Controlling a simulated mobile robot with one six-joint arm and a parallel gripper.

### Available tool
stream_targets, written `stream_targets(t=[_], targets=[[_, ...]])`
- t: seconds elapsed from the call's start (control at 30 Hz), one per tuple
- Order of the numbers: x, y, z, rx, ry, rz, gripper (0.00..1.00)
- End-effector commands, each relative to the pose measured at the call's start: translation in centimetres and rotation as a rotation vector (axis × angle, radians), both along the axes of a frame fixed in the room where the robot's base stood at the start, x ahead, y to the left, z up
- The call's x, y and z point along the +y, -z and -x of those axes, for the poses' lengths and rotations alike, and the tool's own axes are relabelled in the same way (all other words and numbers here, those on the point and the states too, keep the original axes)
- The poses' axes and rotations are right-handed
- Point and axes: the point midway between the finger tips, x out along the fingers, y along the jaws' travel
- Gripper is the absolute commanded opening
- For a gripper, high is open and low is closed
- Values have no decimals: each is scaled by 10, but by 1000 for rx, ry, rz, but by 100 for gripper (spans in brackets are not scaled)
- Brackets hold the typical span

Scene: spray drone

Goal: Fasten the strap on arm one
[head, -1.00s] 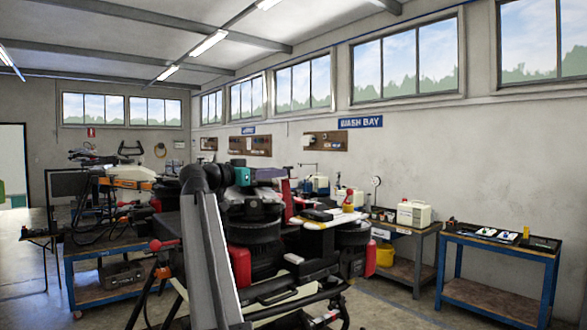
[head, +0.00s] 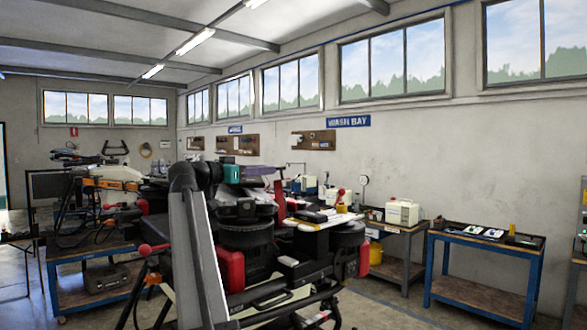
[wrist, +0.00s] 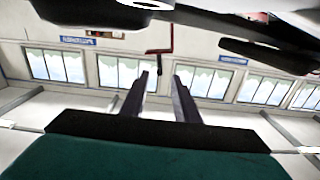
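The spray drone (head: 290,268) stands in front of me, a dark folded frame with black round parts and red blocks. My arm crosses in front of its left side. My gripper's teal wrist body (head: 232,174) is above the drone; the fingertips are hard to make out there. In the wrist view my gripper (wrist: 164,76) has its two dark fingers apart with nothing between them. A thin red bracket (wrist: 170,38) with a dark end shows beyond the fingertips, apart from them. I cannot pick out the strap or tell which drone arm is arm one.
A blue-framed table (head: 480,285) with small items stands at the right. A grey bench (head: 405,270) with a white canister (head: 402,212) is behind the drone. A blue cart (head: 95,301) with another machine is at the left. Floor is clear between drone and right table.

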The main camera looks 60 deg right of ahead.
Motion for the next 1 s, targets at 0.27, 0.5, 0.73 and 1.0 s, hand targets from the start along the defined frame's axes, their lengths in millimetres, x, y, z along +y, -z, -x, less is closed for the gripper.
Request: stream_targets(t=[0.27, 0.5, 0.73, 1.0], targets=[[-35, -3, 12, 0, 3, 1, 28], [-68, -3, 23, 0, 2, 0, 28], [-98, -3, 33, 1, 3, 0, 28], [-118, -1, 40, -1, 2, 0, 28]])
